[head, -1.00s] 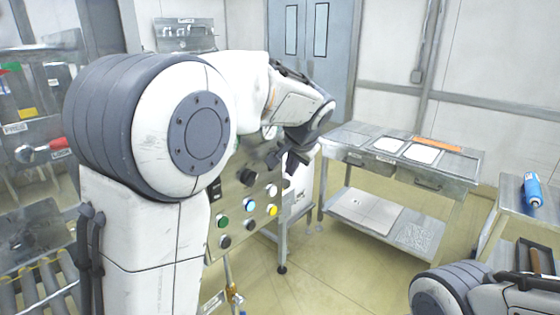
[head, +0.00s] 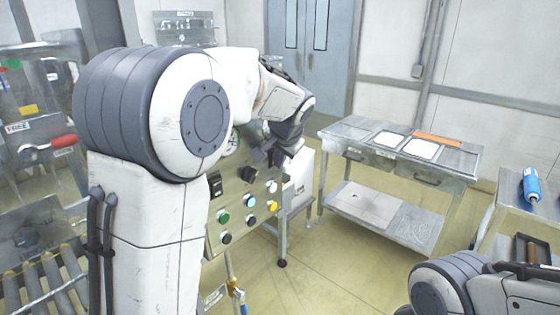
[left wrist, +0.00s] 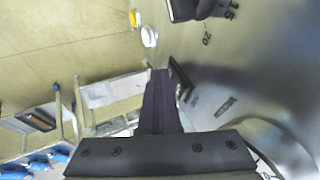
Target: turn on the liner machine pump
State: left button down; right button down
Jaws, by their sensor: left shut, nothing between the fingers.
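The machine's steel control panel (head: 237,208) faces right of my left arm in the head view. It carries a black rotary switch (head: 248,174), a green button (head: 223,218), a blue button (head: 249,200), a white button (head: 264,191) and a yellow button (head: 272,206). My left gripper (head: 270,158) is shut and empty, near the panel's upper right part. In the left wrist view its fingers (left wrist: 158,85) point at the panel, with the white button (left wrist: 149,37), yellow button (left wrist: 134,18) and black switch (left wrist: 195,9) beyond. No contact is visible. My right gripper is out of view.
A steel table (head: 352,135) with white sheets stands behind, to the right. A blue cylindrical object (head: 532,186) lies on another table at the right edge. A red-handled lever (head: 62,142) is at the left. The floor between is open.

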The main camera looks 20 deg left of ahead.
pick_arm(q)
jog(key=shift+r, duration=0.15)
jog(key=shift+r+p, duration=0.65)
jog(key=shift+r, duration=0.1)
jog(key=s+d+r+b, duration=0.2)
jog(key=s+d+r, duration=0.4)
jog(key=d+r, duration=0.1)
jog(key=shift+s+r, duration=0.2)
jog(key=shift+r, duration=0.4)
